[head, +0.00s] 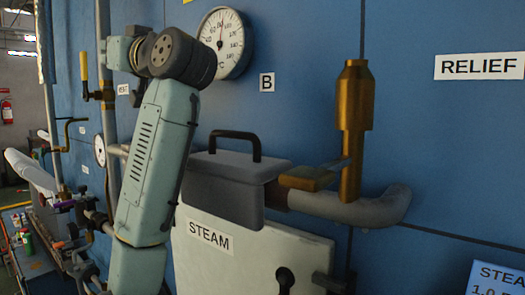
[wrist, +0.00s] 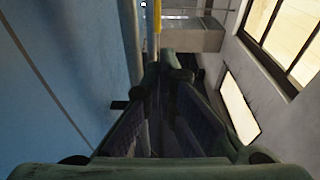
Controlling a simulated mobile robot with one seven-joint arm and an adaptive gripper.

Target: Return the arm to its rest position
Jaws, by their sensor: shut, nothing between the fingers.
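My gripper (wrist: 163,72) fills the lower middle of the wrist view, its two fingers converging and closed at the tips with nothing held. In the head view my pale green arm rises from the bottom, left of centre, to a dark joint and bends left and away. The gripper's fingers cannot be made out there. The arm stands in front of the blue panel (head: 300,70), and the fingers appear clear of it in the wrist view.
A dial gauge (head: 224,43) is close behind my upper arm joint. A grey box with a black handle (head: 225,180), a brass relief valve (head: 354,130) and a grey pipe (head: 360,209) are to the right. A yellow-handled valve (head: 84,66) and vertical pipes are to the left.

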